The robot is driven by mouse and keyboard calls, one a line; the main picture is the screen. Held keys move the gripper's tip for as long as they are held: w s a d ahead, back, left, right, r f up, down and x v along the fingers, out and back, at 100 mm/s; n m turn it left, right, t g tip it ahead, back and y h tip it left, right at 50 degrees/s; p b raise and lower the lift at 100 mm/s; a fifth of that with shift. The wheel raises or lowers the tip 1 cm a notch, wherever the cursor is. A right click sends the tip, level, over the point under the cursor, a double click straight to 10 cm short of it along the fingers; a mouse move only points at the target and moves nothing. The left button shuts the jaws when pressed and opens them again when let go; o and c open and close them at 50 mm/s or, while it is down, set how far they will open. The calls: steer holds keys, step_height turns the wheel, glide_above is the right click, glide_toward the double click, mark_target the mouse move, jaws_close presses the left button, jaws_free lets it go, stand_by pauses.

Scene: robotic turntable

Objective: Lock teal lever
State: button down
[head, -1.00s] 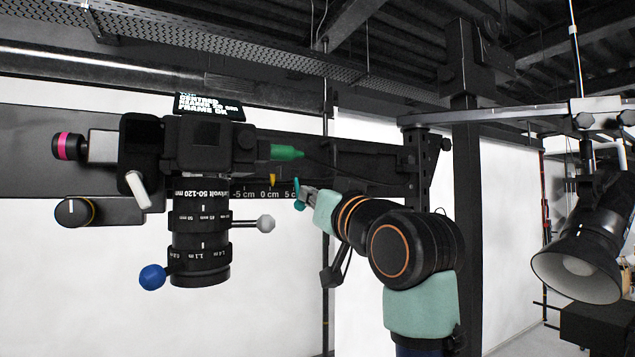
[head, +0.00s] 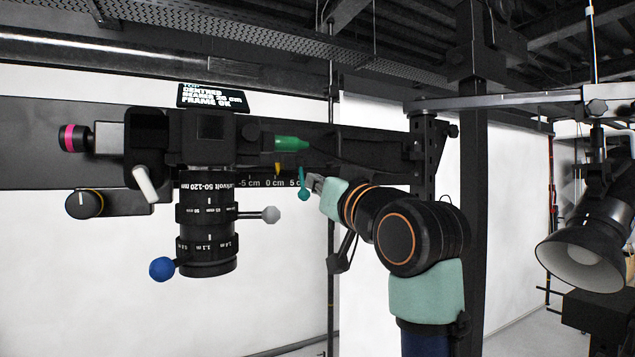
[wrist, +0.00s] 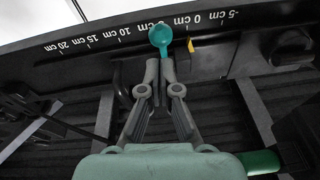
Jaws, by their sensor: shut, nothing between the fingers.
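The teal lever (head: 303,192) hangs at the rail's front in the head view, a thin upright bar with a rounded knob at its lower end. In the wrist view its teal knob (wrist: 160,36) shows just past my fingertips. My gripper (head: 314,183) is right beside the lever's knob, on its right in the head view. In the wrist view my gripper (wrist: 160,68) has its fingertips together and empty, pointing at the knob. I cannot tell whether they touch it.
The scaled rail (head: 350,150) carries a yellow pointer (head: 277,169) and a green handle (head: 291,143) close by. The lens (head: 207,225), with blue (head: 161,268) and grey (head: 270,214) knobs, hangs left. A lamp (head: 590,250) stands right. Space below the rail is open.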

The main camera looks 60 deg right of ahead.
steer(key=r+b+v, duration=0.2)
steer(key=b+v, duration=0.2)
steer(key=v, duration=0.6)
steer(key=shift+s+a+f, duration=0.3)
steer(key=shift+s+f, duration=0.05)
steer(key=shift+s, duration=0.2)
steer(key=w+a+f+n+y+p, duration=0.1)
steer(key=w+a+f+y+p, duration=0.3)
steer(key=w+f, duration=0.65)
steer(key=w+a+f+n+y, duration=0.15)
steer(key=w+a+f, duration=0.25)
steer(key=a+f, duration=0.4)
steer(key=w+a+f+n+y, duration=0.1)
steer(key=w+a+f+y, duration=0.15)
steer(key=a+f, duration=0.55)
steer(key=s+a+f+n+g+y+p, duration=0.1)
steer(key=s+a+f+n+y, duration=0.1)
steer(key=a+f, duration=0.7)
steer(key=s+a+f+n+g+y+p, duration=0.2)
steer(key=s+a+f+n, duration=0.1)
steer(key=a+f, duration=0.7)
steer(key=s+a, duration=0.1)
steer(key=a, duration=0.2)
steer(key=shift+s+f+g, duration=0.3)
steer(key=shift+s+f, duration=0.05)
steer(key=shift+s, duration=0.05)
steer(key=shift+d, duration=0.1)
